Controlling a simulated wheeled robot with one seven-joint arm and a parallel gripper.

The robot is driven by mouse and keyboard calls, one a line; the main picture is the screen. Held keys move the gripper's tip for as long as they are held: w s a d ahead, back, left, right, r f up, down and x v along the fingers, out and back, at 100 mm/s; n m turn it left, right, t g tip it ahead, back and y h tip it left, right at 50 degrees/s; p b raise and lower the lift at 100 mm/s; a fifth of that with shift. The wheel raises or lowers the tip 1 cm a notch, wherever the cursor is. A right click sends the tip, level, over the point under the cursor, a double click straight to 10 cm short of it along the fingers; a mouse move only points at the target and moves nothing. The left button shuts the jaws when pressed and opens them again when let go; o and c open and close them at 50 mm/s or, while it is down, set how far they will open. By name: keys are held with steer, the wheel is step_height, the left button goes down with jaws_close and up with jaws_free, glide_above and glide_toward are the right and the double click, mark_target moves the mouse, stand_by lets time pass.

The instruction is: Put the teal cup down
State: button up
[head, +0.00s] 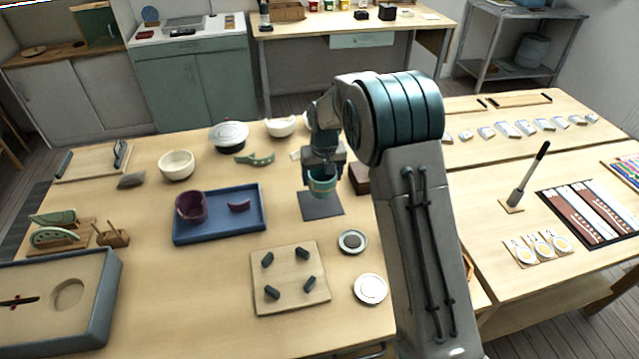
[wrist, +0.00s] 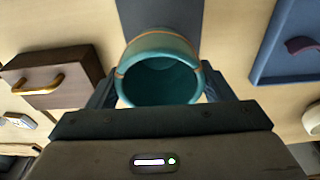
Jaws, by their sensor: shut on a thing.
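The teal cup (head: 322,187) is in my gripper (head: 322,172), above or at the far edge of a dark grey mat (head: 320,208) on the wooden table. In the wrist view the cup (wrist: 160,72) shows its open mouth and gold seams, with a finger on each side. My gripper (wrist: 160,95) is shut on it. The dark mat (wrist: 160,14) reaches out from behind the cup. I cannot tell whether the cup's base touches anything.
A blue tray (head: 220,232) with a purple cup (head: 191,207) and a purple shard (head: 239,205) stands to the left. A dark wooden box (head: 360,178) is close on the right. A board with dark pegs (head: 289,290) lies in front.

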steer(key=shift+w+a+f, duration=0.2)
steer(key=shift+a+f, duration=0.1)
steer(key=shift+a, duration=0.05)
steer(key=shift+f+p, duration=0.5)
steer(key=shift+f, duration=1.4)
steer(key=shift+f, duration=0.1)
steer(key=shift+f, duration=0.15)
steer(key=o, duration=0.9)
steer(key=shift+o, duration=0.2)
